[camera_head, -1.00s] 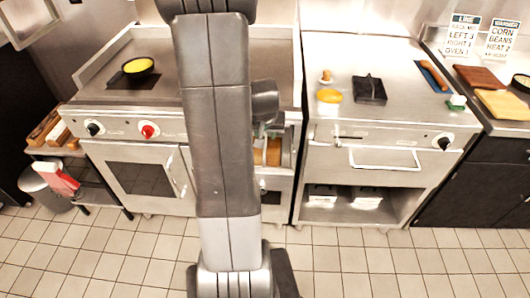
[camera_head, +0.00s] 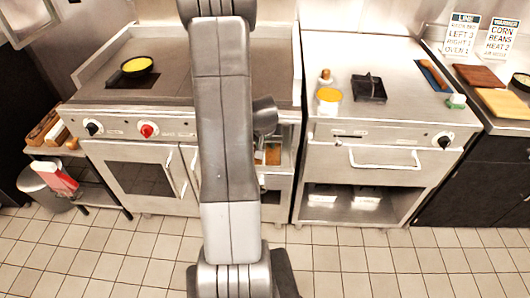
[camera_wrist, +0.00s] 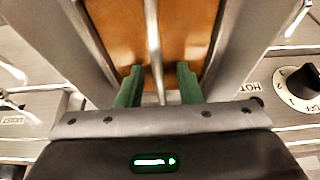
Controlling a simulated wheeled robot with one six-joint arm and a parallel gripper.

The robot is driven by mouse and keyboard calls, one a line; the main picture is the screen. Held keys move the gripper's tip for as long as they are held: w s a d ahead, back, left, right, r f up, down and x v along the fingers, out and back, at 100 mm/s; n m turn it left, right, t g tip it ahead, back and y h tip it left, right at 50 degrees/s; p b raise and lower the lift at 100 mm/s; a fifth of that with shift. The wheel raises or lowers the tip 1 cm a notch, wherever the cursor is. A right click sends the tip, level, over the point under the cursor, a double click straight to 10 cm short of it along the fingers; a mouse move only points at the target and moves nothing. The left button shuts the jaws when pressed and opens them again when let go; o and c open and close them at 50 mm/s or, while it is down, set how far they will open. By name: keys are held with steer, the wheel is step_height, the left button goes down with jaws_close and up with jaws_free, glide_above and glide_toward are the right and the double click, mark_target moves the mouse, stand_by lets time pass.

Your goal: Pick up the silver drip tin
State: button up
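My gripper (camera_wrist: 160,85) shows in the wrist view with its two green fingertips apart. A thin silver strip (camera_wrist: 152,35) runs lengthwise between the fingertips, with a gap on each side. Orange-brown surfaces (camera_wrist: 115,35) lie on both sides of the strip, between grey metal walls. I cannot tell whether the strip is part of the silver drip tin, and no whole tin is clear to see. In the head view my arm covers most of the gripper, which is over an opening with orange-brown contents (camera_head: 273,153) in the range front.
A black pan with yellow contents (camera_head: 137,66) sits on the left cooktop. A yellow-topped container (camera_head: 328,99), a small bottle (camera_head: 325,77) and a black tray (camera_head: 369,90) stand on the right counter. A control knob (camera_wrist: 304,81) is right of my gripper.

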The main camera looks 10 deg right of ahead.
jaws_close()
steer(key=shift+r, duration=0.1)
